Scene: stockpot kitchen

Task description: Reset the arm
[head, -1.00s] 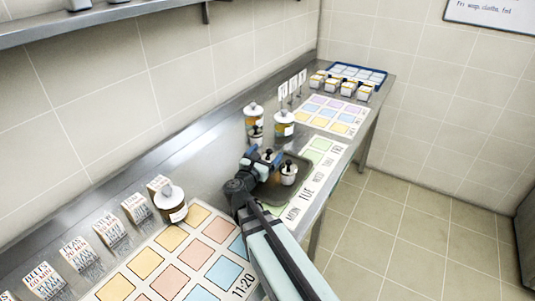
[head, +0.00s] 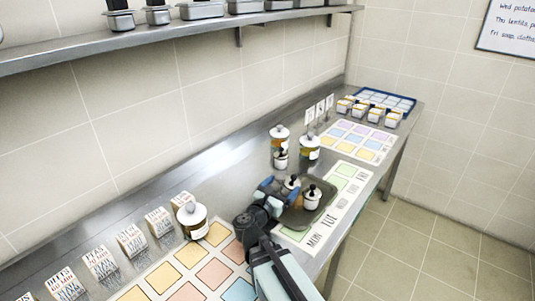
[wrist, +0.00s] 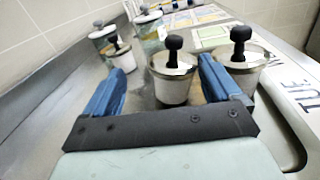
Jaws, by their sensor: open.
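My gripper (head: 276,186) is over the steel counter in the middle of the head view, at the left edge of a grey tray (head: 318,212). In the wrist view its two blue fingers (wrist: 160,88) are spread apart. A small white pot with a black knob (wrist: 173,75) stands just beyond and between the fingertips. A second such pot (wrist: 240,62) stands to its right, beyond the right finger. Both pots are on the tray; the second also shows in the head view (head: 312,198). I cannot tell whether a finger touches a pot.
Lidded jars (head: 310,146) stand behind the tray. Another jar (head: 193,222) stands at left near a row of label cards (head: 131,240). Coloured mats (head: 358,140) lie at both ends. A blue tray (head: 385,101) is far right. A shelf (head: 180,38) runs above.

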